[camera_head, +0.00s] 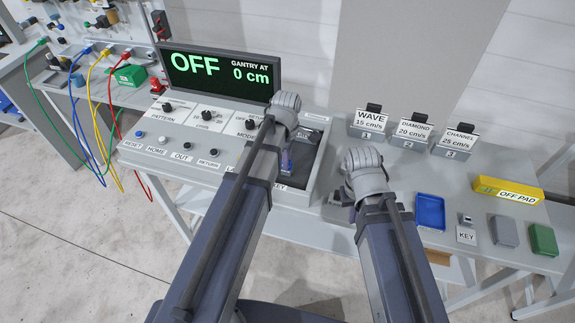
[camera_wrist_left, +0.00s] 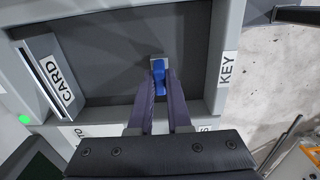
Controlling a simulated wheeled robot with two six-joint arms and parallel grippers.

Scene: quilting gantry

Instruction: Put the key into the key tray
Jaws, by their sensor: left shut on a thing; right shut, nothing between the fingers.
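The key (camera_wrist_left: 158,82), with a blue grip, is between my left gripper's fingers (camera_wrist_left: 160,92) over a dark recess in the left wrist view. A small grey piece shows at its far end; I cannot tell whether it is part of the key or a holder. In the head view my left gripper (camera_head: 285,158) is over the recess, mostly hidden by my arm. A blue tray (camera_head: 430,212) lies empty on the table, left of a KEY label; I take it as the key tray. My right gripper (camera_head: 345,207) is shut and empty, left of that tray.
The recess has a CARD slot (camera_wrist_left: 50,75) and a KEY label (camera_wrist_left: 226,70) on its rim. Label stands (camera_head: 408,143), a yellow OFF PAD block (camera_head: 508,189), a grey pad (camera_head: 503,231) and a green pad (camera_head: 543,240) are to the right. A display (camera_head: 220,75) stands behind the panel.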

